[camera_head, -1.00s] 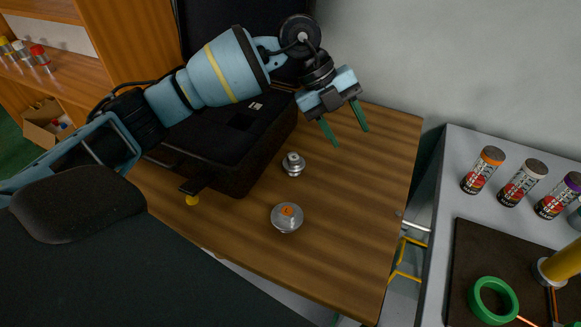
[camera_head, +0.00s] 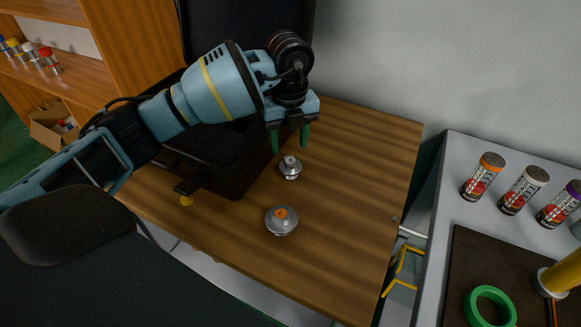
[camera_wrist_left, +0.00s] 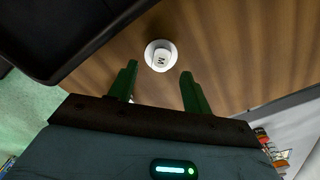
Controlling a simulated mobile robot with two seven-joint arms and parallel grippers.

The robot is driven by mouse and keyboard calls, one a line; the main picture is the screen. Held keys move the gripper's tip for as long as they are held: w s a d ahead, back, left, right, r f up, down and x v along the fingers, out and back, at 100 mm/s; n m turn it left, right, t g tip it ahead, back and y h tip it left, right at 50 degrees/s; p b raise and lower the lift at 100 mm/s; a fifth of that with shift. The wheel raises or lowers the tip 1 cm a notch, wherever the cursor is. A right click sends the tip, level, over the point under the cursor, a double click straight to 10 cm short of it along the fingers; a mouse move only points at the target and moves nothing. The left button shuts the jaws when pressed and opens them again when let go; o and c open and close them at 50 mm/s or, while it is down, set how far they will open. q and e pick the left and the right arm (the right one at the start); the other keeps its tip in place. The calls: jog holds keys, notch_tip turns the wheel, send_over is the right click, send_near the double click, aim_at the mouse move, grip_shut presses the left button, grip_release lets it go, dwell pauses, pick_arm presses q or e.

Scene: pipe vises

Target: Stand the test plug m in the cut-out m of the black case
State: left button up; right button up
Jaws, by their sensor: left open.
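The test plug m (camera_wrist_left: 160,56), a small round metal plug with an M on its top, stands upright on the wooden table. In the head view the plug (camera_head: 290,167) is just to the right of the black case (camera_head: 236,176). My left gripper (camera_head: 290,141) points down above and slightly behind the plug, open and empty. In the left wrist view its green fingers (camera_wrist_left: 162,90) are spread, and the plug lies ahead between their lines, apart from them. My left arm hides most of the case's inside, and I cannot see the cut-out m. My right gripper is not in view.
A larger metal plug with an orange top (camera_head: 281,220) stands on the wooden table (camera_head: 345,200) nearer the front. The case's open lid (camera_head: 245,25) rises at the back. A grey bench (camera_head: 455,190) with several cans stands at the right. The table's right side is clear.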

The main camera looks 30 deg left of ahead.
aim_at(291, 160)
pick_arm(q)
jog(key=shift+d+f, duration=0.15)
jog(key=shift+f, duration=2.4)
grip_shut()
notch_tip(291, 160, up, 10)
